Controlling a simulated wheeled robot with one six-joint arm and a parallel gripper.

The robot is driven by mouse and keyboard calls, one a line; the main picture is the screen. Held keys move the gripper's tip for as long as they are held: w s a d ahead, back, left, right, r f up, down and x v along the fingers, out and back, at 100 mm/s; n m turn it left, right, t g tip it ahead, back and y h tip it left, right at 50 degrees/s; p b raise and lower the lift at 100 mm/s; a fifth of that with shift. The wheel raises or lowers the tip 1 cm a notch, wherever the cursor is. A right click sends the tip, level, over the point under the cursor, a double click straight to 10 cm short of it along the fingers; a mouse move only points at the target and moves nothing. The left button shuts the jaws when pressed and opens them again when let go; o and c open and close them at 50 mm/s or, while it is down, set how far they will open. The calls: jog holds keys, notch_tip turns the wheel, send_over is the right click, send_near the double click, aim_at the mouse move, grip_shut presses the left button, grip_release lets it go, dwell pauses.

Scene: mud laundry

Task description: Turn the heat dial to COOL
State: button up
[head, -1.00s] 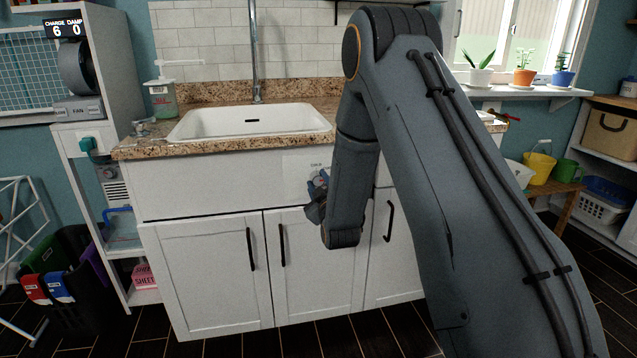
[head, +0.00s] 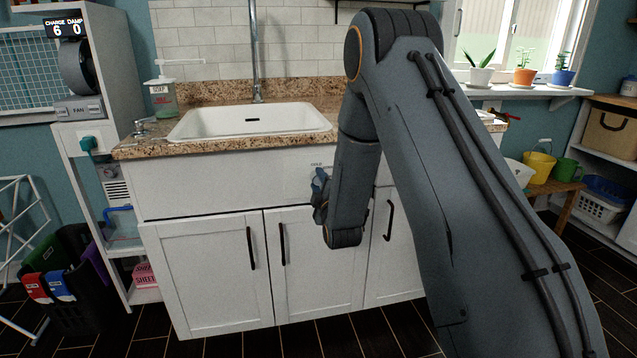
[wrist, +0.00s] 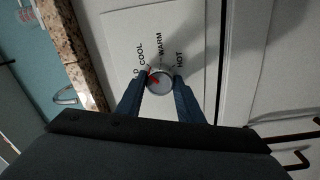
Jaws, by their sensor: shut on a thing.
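The heat dial (wrist: 160,81) is a round pale knob with a red pointer on a white label plate (wrist: 119,32). The plate reads COOL, WARM and HOT, with a partly hidden word left of COOL. The red pointer leans up and left, to the COOL side of WARM; its exact mark is hard to tell. My gripper (wrist: 160,84) has its blue fingers on both sides of the dial and is shut on it. In the head view my gripper (head: 321,196) is at the white front below the sink, and my arm and fingers hide the dial.
The white sink (head: 250,121) sits in a speckled counter (head: 140,150) above the dial. Cabinet doors with black handles (head: 250,249) are below. A soap bottle (head: 162,97) stands at the counter's left. Laundry bins (head: 75,290) are at the lower left.

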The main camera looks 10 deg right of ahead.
dwell(0.3)
jog(key=o, duration=1.1)
jog(key=shift+c, duration=0.2)
jog(key=s, duration=0.8)
jog(key=shift+f, duration=0.15)
